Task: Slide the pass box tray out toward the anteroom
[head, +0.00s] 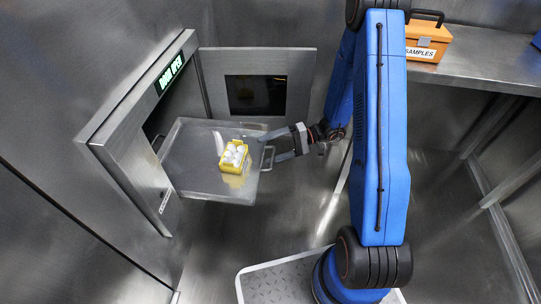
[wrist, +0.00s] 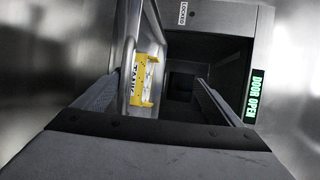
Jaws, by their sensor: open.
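The pass box tray (head: 190,172) is a flat metal tray standing well out of the pass box opening (head: 158,118) in the left wall. It carries a yellow rack (head: 235,168) with several white round tops. A bar handle (head: 268,157) is on the tray's right edge. My gripper (head: 272,145) is at that edge, fingers open and pointing left, close to the handle. In the wrist view the open fingers show at left and right, with the tray (wrist: 133,40) and the yellow rack (wrist: 148,82) seen between them. Whether a finger touches the handle cannot be told.
The pass box door (head: 210,75), with a dark window, stands open behind the tray. A green sign (head: 171,74) reads DOOR OPEN. An orange SAMPLES case (head: 427,40) sits on a metal bench (head: 480,68) at right. Open floor lies below the tray.

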